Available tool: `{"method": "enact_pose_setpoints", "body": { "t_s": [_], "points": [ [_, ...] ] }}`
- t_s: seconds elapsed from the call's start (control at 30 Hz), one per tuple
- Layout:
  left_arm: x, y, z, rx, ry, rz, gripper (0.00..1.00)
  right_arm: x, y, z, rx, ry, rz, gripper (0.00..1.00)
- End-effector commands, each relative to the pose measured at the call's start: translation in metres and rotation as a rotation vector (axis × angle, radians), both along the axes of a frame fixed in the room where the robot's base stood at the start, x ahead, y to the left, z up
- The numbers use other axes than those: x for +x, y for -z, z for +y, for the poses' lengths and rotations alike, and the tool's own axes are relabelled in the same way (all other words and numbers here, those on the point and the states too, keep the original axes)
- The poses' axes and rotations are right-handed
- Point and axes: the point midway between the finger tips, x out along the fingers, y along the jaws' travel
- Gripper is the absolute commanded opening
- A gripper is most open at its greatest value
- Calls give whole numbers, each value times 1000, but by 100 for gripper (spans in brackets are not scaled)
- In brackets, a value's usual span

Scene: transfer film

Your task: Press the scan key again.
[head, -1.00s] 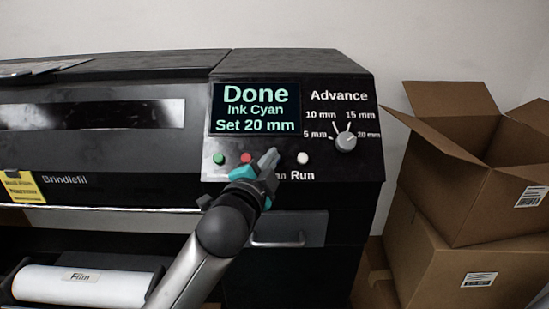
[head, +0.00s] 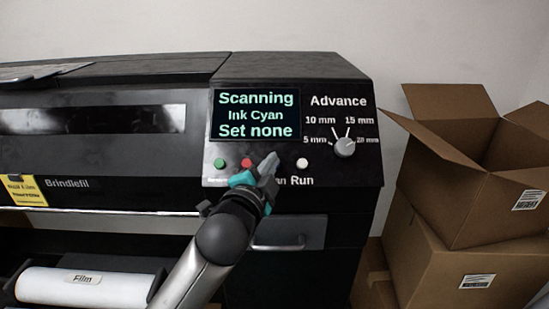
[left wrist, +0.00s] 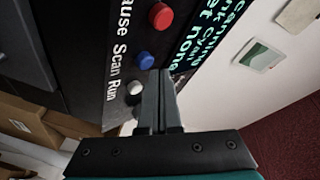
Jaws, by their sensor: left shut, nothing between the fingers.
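The scan key (left wrist: 147,60) is a blue button in the left wrist view, beside the word Scan. My left gripper (head: 269,161) is shut and empty, in front of the printer's key row, and hides this key in the head view. In the left wrist view its fingertips (left wrist: 158,76) are right at the blue key; I cannot tell whether they touch it. The display (head: 255,114) reads "Scanning", "Ink Cyan", "Set none". My right gripper is not in view.
A green key (head: 219,163), a red key (head: 246,162) and a white Run key (head: 302,163) share the row. The Advance dial (head: 345,148) is at the right. A drawer handle (head: 279,247) is below.

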Motion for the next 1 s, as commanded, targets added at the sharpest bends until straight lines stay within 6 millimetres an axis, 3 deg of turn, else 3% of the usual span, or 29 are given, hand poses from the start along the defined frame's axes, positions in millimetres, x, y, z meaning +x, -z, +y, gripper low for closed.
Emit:
{"method": "enact_pose_setpoints", "body": {
  "t_s": [0.37,0.8,1.0],
  "points": [
    [-3,-2,0,1,1,-1,0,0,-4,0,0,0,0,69],
    [-30,-33,0,0,0,1,0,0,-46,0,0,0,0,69],
    [-37,-38,0,1,0,0,0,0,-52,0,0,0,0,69]
  ]
}}
